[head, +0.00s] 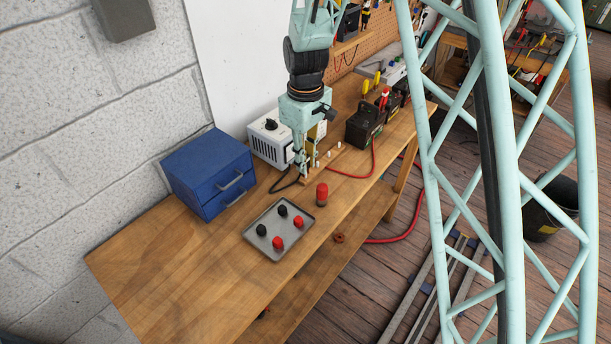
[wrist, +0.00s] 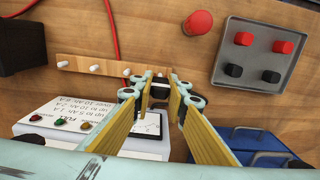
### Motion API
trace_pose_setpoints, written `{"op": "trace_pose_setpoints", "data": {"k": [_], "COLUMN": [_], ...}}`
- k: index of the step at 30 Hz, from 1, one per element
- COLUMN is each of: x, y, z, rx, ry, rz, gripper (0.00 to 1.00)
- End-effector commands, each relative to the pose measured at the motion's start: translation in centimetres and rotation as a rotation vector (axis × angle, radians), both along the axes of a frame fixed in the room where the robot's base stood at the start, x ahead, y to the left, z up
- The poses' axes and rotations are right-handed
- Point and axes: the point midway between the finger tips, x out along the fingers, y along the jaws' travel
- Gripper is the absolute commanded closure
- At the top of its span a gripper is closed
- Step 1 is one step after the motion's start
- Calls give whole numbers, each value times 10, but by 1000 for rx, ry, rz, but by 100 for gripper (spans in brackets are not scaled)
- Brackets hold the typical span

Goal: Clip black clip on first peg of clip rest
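The clip rest is a wooden strip with white pegs; it shows in the wrist view (wrist: 80,65) and in the head view (head: 307,180). Three pegs (wrist: 95,69) are bare in the wrist view; the strip's right end is partly hidden by the fingertips. My gripper (head: 306,172) points down at the near end of the rest. In the wrist view its fingertips (wrist: 161,95) close around a small dark piece, apparently the black clip (wrist: 160,88), mostly hidden. A black cable (head: 285,185) runs from the charger to this spot. I cannot tell whether the clip touches a peg.
The white charger (head: 268,145) stands close behind my gripper, with a blue drawer box (head: 208,165) to its left. A grey tray (head: 262,243) holds black and red knobs. A red cylinder (head: 321,192) stands nearby.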

Motion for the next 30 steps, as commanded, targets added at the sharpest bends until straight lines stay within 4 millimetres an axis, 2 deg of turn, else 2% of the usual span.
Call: {"op": "trace_pose_setpoints", "data": {"k": [14,15,20,30], "x": [0,0,0,0], "y": [0,0,0,0], "z": [-4,-4,-4,-3], "rx": [0,0,0,0], "ry": [0,0,0,0], "rz": [0,0,0,0], "gripper": [91,83,70,70]}}
